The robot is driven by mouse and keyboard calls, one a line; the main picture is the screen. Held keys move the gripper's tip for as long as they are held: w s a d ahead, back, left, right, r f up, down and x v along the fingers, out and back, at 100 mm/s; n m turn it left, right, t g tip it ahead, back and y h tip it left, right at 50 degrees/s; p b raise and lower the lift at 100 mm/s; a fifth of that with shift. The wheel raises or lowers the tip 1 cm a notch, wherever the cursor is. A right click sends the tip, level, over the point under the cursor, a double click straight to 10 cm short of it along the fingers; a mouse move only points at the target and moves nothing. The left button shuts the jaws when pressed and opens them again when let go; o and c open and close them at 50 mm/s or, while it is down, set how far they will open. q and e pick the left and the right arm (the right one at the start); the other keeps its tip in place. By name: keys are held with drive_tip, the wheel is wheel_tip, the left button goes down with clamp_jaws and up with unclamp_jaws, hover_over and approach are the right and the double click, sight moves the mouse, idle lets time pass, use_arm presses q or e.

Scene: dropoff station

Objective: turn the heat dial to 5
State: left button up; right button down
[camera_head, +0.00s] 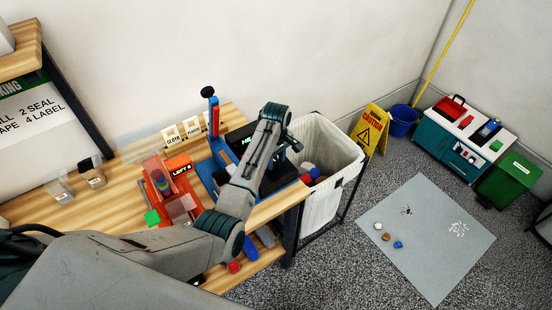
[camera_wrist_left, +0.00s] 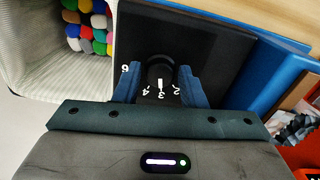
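The heat dial (camera_wrist_left: 160,68) is a black round knob on a dark panel (camera_wrist_left: 215,45), in the left wrist view. White numbers 2, 3, 4 and 6 show around it; 5 is hidden near the left finger. A short white mark on the knob lines up roughly with 3. My left gripper (camera_wrist_left: 159,86) has its two blue fingers on either side of the knob, with a small gap visible; contact is unclear. My right gripper is out of view.
A white laundry-style bin (camera_head: 325,145) with coloured items stands right of the wooden bench (camera_head: 120,180). A red fixture (camera_head: 160,180) and labelled cards (camera_head: 182,131) are on the bench. A yellow caution sign (camera_head: 371,130) and grey mat (camera_head: 425,238) are on the floor.

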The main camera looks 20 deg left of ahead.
use_arm(q)
drive_tip(key=c, duration=0.5)
drive_tip(key=shift+m, duration=0.4)
drive_tip(key=shift+c, duration=0.2)
drive_tip(key=m, duration=1.1)
drive_tip(key=shift+r, duration=0.1)
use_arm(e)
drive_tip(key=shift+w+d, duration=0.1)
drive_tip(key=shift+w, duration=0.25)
use_arm(q)
drive_tip(key=shift+w, duration=0.1)
drive_tip(key=o, duration=1)
drive_tip(key=shift+c, duration=0.2)
